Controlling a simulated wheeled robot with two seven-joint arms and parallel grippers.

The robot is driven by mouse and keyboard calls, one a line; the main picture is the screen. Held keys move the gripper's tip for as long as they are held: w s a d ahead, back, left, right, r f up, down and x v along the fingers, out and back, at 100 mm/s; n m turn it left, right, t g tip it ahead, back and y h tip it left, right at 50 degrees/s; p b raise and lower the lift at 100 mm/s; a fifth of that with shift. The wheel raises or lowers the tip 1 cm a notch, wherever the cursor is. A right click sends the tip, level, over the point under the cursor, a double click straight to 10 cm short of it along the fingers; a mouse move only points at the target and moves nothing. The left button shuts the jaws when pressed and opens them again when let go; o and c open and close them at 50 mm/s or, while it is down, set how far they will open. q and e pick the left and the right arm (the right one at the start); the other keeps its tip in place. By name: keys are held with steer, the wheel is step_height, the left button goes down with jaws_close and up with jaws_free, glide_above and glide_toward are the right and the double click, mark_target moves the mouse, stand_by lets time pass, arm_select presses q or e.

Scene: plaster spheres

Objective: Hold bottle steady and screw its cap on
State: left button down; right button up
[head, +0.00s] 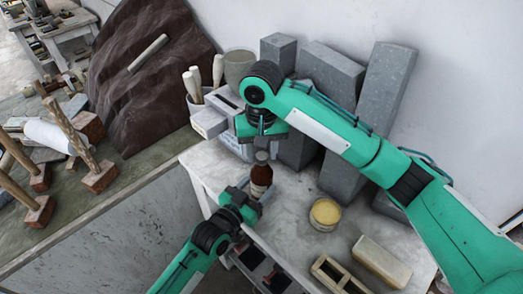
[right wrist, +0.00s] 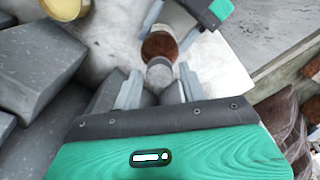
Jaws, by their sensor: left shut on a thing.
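The brown bottle (head: 261,182) stands upright at the table's left end. A grey cap (head: 262,157) sits at its top; I cannot tell how tightly it is on. My left gripper (head: 255,197) is shut on the bottle's body from the lower left. My right gripper (head: 261,143) is directly above the cap, pointing down. In the right wrist view its fingers (right wrist: 160,77) are spread on both sides of the grey cap (right wrist: 159,70), with small gaps showing. The brown bottle (right wrist: 160,46) shows beyond the cap. In the head view the right fingertips are mostly hidden.
Grey blocks (head: 332,75) stand behind the right arm. A tub with yellow contents (head: 325,213), a beige block (head: 381,262) and a compartmented box (head: 337,276) are on the white table (head: 290,205).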

steer(key=shift+o, duration=0.6)
step_height(320, 180, up, 12)
stand_by(0.5)
arm_select(q)
steer(key=shift+c, duration=2.2)
jaws_free()
